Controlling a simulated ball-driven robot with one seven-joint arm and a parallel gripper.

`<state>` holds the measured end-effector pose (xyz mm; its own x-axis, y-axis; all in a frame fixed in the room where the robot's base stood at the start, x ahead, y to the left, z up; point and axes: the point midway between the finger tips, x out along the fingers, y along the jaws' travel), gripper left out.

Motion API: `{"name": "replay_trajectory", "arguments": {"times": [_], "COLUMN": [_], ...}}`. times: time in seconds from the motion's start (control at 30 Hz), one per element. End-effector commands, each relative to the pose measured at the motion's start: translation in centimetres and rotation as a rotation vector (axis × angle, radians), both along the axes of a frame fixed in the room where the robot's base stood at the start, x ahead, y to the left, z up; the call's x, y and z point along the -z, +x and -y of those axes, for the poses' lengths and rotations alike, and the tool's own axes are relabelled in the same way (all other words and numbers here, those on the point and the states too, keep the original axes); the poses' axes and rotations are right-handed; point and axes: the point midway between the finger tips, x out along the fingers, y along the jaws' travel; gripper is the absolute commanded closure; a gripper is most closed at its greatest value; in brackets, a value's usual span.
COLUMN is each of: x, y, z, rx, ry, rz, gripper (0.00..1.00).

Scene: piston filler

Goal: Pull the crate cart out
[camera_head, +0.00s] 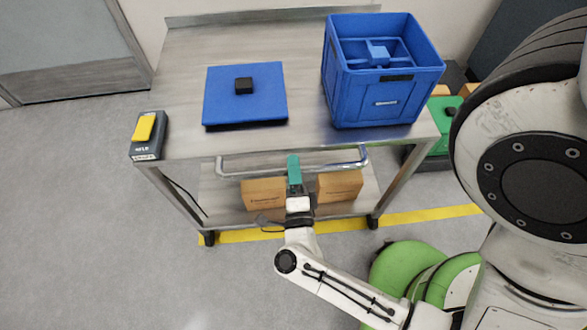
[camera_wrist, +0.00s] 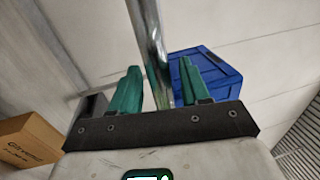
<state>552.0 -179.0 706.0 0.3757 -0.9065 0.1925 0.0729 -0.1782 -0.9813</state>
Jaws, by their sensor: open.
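The crate cart (camera_head: 178,136) is a steel two-shelf cart on casters, standing against the wall. Its bar handle (camera_head: 240,172) runs along the near side below the top; in the wrist view the handle bar (camera_wrist: 148,40) passes between the fingers. A blue crate (camera_head: 372,100) with a small blue block inside stands on the top at the right; it also shows in the wrist view (camera_wrist: 213,72). My gripper (camera_head: 294,165), with green fingers, is at the middle of the handle. In the wrist view my gripper (camera_wrist: 158,90) is open, with a finger on each side of the bar.
A blue lid (camera_head: 222,110) with a black knob lies on the cart top. A dark box with a yellow switch (camera_head: 144,128) sits at its left corner. Cardboard boxes (camera_head: 340,186) lie on the lower shelf. Yellow tape (camera_head: 430,215) crosses the floor. The floor at left is clear.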

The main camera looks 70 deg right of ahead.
Motion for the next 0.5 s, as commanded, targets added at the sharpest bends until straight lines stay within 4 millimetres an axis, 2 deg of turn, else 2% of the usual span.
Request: {"name": "replay_trajectory", "arguments": {"times": [0.17,0.5], "x": [0.4,1.7], "y": [-0.5,-2.9], "z": [-1.2,-7.0], "rx": [-0.001,-0.002], "ry": [0.0,0.003], "rz": [-0.001,-0.003], "gripper": [0.54,0.54]}}
